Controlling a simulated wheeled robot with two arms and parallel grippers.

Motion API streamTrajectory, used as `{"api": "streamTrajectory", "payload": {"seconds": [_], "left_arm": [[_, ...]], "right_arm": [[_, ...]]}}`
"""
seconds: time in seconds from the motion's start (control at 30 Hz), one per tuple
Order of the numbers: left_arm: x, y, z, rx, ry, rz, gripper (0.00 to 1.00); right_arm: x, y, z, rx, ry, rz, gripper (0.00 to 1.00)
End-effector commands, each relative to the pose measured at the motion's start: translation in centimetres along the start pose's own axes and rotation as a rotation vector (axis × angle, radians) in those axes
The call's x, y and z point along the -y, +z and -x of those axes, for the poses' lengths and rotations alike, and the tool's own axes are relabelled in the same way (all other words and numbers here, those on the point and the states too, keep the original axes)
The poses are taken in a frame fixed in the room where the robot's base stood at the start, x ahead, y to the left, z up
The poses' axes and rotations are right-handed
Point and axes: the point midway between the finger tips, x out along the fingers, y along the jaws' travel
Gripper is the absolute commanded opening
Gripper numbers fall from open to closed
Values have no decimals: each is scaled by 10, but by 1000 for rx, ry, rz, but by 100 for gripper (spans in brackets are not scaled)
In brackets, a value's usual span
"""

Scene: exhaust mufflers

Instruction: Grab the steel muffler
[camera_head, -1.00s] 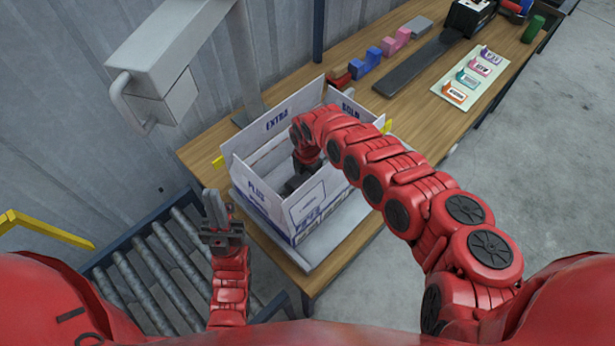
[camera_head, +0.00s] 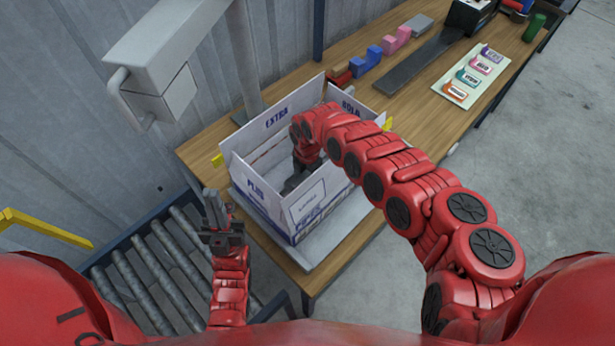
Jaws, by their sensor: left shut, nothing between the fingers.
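No steel muffler can be made out for sure; the inside of the white printed box (camera_head: 262,207) is largely hidden by its walls and my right arm. The box stands open on the wooden table. My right arm reaches over its near right wall, and my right gripper (camera_head: 291,184) points down inside the box. Its fingertips are too hidden to tell whether they are open or hold anything. My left gripper (camera_head: 212,207) is shut and empty, pointing up to the left of the box, apart from it, near the roller conveyor.
A roller conveyor (camera_head: 152,275) lies left of the wooden table (camera_head: 425,130). A grey post with a box-shaped head (camera_head: 160,95) stands behind the white box. Blue (camera_head: 367,62) and pink (camera_head: 396,39) blocks, a dark flat bar (camera_head: 420,64) and a label card (camera_head: 450,92) lie further back.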

Motion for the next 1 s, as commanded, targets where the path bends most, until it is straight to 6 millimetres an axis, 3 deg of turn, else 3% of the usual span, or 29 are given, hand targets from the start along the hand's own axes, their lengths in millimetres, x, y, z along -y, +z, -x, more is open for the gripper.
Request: {"api": "streamTrajectory", "payload": {"seconds": [0.13,0.67,1.0], "left_arm": [[0,0,0,0,0,0,0],[0,0,0,0,0,0,0],[0,0,-2,0,0,0,0]], "right_arm": [[0,0,0,0,0,0,96],[0,0,0,0,0,0,1],[0,0,2,0,1,0,0]]}}
